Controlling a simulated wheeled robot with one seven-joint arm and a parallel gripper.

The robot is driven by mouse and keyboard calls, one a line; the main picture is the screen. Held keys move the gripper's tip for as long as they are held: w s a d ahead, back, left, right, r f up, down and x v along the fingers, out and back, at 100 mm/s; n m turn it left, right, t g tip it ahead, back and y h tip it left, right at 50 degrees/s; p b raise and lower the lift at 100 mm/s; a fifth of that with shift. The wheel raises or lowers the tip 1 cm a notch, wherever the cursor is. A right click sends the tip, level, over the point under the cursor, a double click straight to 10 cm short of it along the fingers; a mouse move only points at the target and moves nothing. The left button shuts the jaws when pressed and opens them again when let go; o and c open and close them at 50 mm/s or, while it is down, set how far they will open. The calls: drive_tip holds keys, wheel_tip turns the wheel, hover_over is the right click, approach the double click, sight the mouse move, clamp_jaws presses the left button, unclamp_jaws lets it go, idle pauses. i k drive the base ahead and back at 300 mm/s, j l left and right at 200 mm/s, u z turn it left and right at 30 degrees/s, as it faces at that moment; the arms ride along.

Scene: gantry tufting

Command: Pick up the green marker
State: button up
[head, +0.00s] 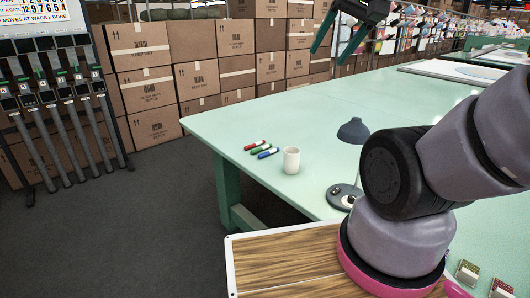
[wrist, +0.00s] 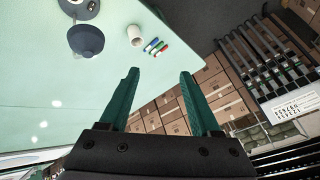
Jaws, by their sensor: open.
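The green marker (head: 261,149) lies on the pale green table (head: 310,108), between a red marker (head: 255,145) and a blue marker (head: 268,153), near the table's left edge. In the wrist view the green marker (wrist: 157,47) shows beyond the fingertips, between the blue marker (wrist: 150,43) and the red marker (wrist: 164,50). My gripper (head: 327,56) is open and empty, high above the table and farther back than the markers. Its two green fingers also show in the wrist view (wrist: 159,73), spread apart. Nothing hides the markers.
A white cup (head: 291,160) stands right of the markers, close to the blue one. A dark desk lamp (head: 353,132) stands farther right. Stacked cardboard boxes (head: 207,42) stand behind the table. The table's middle is clear.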

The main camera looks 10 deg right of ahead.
sight(256, 151)
drive_tip(key=i+j, duration=0.6)
drive_tip(key=i+j+z, duration=0.2)
drive_tip(key=i+j, duration=0.25)
drive_tip(key=j, duration=0.2)
drive_tip(key=i+j, duration=0.2)
drive_tip(key=j, duration=0.15)
drive_tip(key=i+j+z, duration=0.15)
drive_tip(key=j, duration=0.2)
drive_tip(key=i+j+z, duration=0.1)
drive_tip(key=j, duration=0.25)
drive_tip(key=i+z, duration=0.15)
drive_tip(key=z, duration=0.8)
